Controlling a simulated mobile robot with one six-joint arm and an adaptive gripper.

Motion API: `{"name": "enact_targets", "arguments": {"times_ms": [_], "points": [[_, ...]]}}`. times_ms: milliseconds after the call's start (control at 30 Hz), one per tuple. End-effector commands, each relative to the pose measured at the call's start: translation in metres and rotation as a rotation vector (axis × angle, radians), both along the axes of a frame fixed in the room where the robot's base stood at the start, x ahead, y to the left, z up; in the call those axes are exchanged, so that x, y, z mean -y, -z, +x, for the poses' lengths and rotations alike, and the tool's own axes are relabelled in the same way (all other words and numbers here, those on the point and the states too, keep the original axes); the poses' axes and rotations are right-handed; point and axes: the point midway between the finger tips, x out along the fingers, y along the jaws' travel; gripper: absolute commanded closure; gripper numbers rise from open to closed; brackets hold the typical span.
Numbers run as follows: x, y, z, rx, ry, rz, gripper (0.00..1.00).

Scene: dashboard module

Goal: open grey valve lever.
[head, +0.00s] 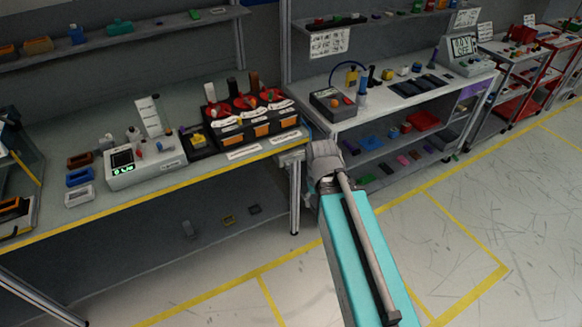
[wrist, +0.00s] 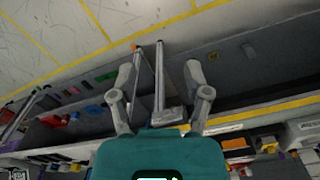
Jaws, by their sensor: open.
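In the head view, a black module (head: 258,128) with orange labels stands on the left bench near its right end. Three levers on round red bases rise from it: a pale grey one (head: 210,93) at left, a black one (head: 232,87) in the middle and a brown one (head: 254,80) at right. All three look upright. My gripper (wrist: 160,74) is open and empty in the wrist view, its two grey fingers spread apart. It is away from the levers. In the head view, my wrist is beside the bench's right end, and the fingers cannot be made out clearly.
The left bench (head: 110,212) has a yellow front edge. A grey box with a green display (head: 146,165) stands left of the module. A second bench (head: 400,105) is at right, holding a box with an orange button (head: 333,103). The floor in front is clear.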

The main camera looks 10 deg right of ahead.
Motion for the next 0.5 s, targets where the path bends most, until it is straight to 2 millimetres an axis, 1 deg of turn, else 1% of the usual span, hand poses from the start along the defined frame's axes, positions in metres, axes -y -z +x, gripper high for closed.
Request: {"name": "enact_targets", "arguments": {"times_ms": [167, 233, 300, 500], "points": [[-0.003, 0.009, 0.005, 0.017, 0.026, 0.025, 0.36], [-0.006, 0.016, 0.008, 0.030, 0.051, 0.046, 0.36], [-0.022, 0.025, 0.013, 0.048, 0.077, 0.076, 0.36], [-0.038, 0.056, 0.034, 0.115, 0.221, 0.207, 0.36]]}}
